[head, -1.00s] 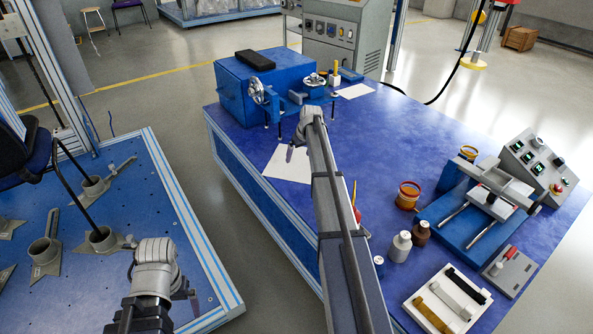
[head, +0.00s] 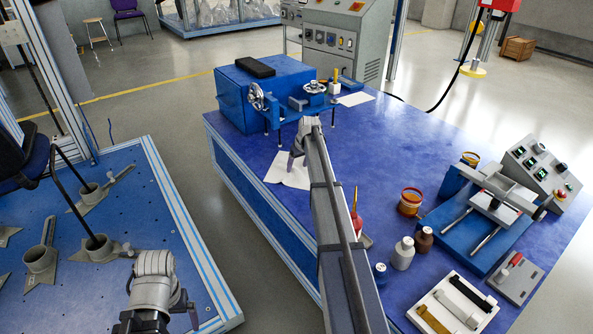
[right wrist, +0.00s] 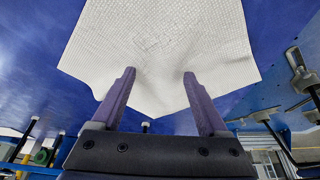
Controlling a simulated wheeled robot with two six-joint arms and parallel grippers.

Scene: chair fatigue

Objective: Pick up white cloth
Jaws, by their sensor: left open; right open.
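The white cloth (head: 275,172) lies on the blue table top near its left edge. It also fills the top middle of the right wrist view (right wrist: 165,35), with a textured weave and creases around its centre. My right gripper (head: 294,162) is over the cloth, its tips at or very near the surface. In the right wrist view (right wrist: 158,76) its two purple fingers stand apart with cloth between and beyond them. Whether they touch it is hard to tell. My left gripper (head: 191,309) is low at the left, away from the cloth, and its fingers are mostly hidden.
A blue box (head: 235,95) with handwheels stands just behind the cloth. A second white sheet (head: 355,99) lies farther back. Bottles (head: 402,254), a white tray (head: 440,320) and a blue clamp rig (head: 470,235) are at the right. The table middle is fairly clear.

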